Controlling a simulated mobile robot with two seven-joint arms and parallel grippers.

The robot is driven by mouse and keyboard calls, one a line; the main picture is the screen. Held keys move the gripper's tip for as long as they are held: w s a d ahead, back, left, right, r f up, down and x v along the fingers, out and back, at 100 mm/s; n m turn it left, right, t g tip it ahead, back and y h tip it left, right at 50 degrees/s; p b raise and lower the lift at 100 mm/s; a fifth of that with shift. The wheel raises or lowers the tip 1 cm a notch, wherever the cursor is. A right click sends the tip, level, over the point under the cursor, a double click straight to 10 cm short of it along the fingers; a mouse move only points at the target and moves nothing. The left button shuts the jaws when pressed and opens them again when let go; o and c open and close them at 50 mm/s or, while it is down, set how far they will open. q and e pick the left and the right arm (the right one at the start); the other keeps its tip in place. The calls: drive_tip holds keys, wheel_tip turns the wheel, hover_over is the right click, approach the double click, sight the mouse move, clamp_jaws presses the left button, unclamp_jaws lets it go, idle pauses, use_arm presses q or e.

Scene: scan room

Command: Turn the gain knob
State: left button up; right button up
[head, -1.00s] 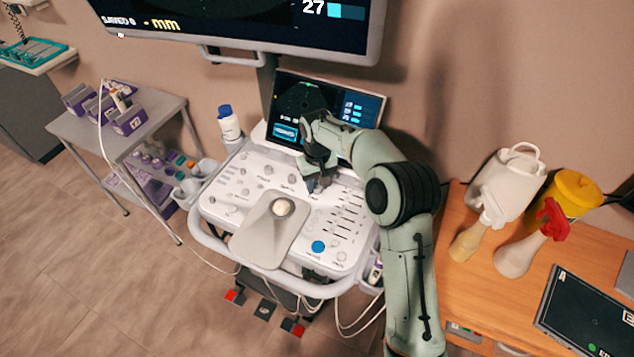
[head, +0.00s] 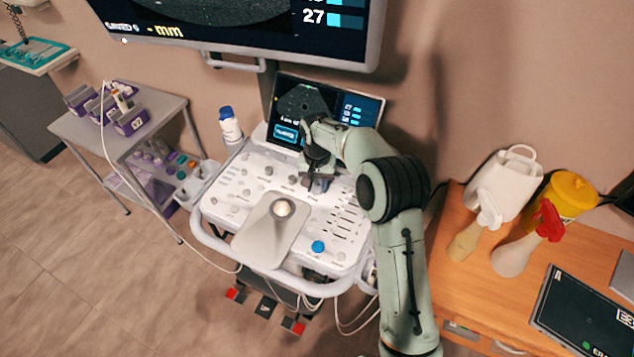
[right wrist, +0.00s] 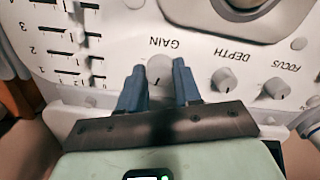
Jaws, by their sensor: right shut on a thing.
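The gain knob (right wrist: 160,69) is a round grey knob with a dark pointer line, above the word GAIN, which appears upside down in the right wrist view. My right gripper (right wrist: 160,84) has its two blue fingers on either side of the knob, shut on it. In the head view my right gripper (head: 318,186) reaches down to the upper part of the white control panel (head: 228,218); the gripper hides the knob there. My left gripper is not in view.
The depth knob (right wrist: 224,79) and focus knob (right wrist: 277,88) are close beside the gain knob; sliders (right wrist: 84,55) lie on the other side. A small touchscreen (head: 350,108) stands just behind the gripper. A large monitor (head: 372,45) hangs above. A white bottle (head: 230,128) stands at the panel's left.

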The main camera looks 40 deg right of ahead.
sight(317, 187)
idle(0.4)
drive_tip(key=o, duration=1)
drive_tip(key=shift+o, duration=0.2)
drive_tip(key=shift+r, duration=0.1)
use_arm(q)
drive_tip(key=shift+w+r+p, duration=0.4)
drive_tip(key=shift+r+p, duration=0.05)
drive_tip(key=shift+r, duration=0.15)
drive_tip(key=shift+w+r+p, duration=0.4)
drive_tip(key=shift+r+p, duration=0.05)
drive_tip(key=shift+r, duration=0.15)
use_arm(e)
wheel_tip(317, 187, up, 13)
